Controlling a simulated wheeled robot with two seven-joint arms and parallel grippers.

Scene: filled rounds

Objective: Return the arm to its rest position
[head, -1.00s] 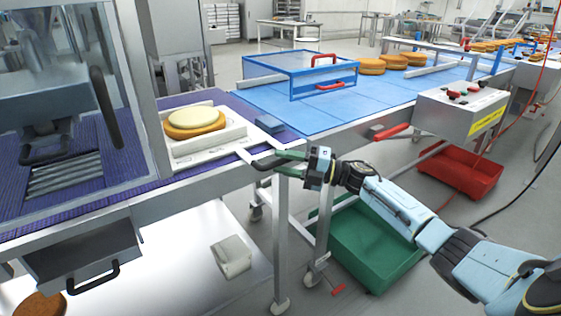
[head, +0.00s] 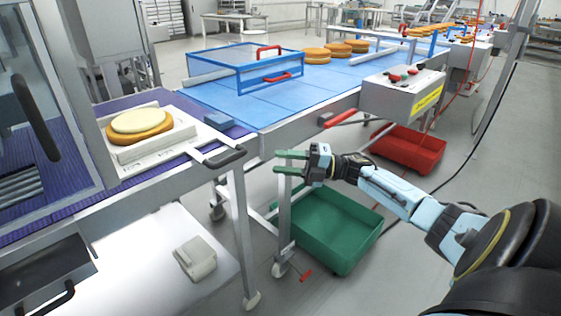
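My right arm comes in from the lower right. Its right gripper (head: 290,162) has two green fingers with a gap between them; it is open and empty. It hangs in the air to the right of the black handle (head: 225,157) of the white tray (head: 150,152), apart from it. The tray lies on the purple belt (head: 150,176) and holds a round filled cake (head: 139,124) with a pale top layer. My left arm and gripper are not in view.
A green crate (head: 335,228) stands on the floor below my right gripper, and a red crate (head: 408,147) behind. A control box (head: 398,98) stands beside the blue belt (head: 240,104), which carries a blue-framed guard (head: 248,68) and several round cakes. Floor at right is mostly clear.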

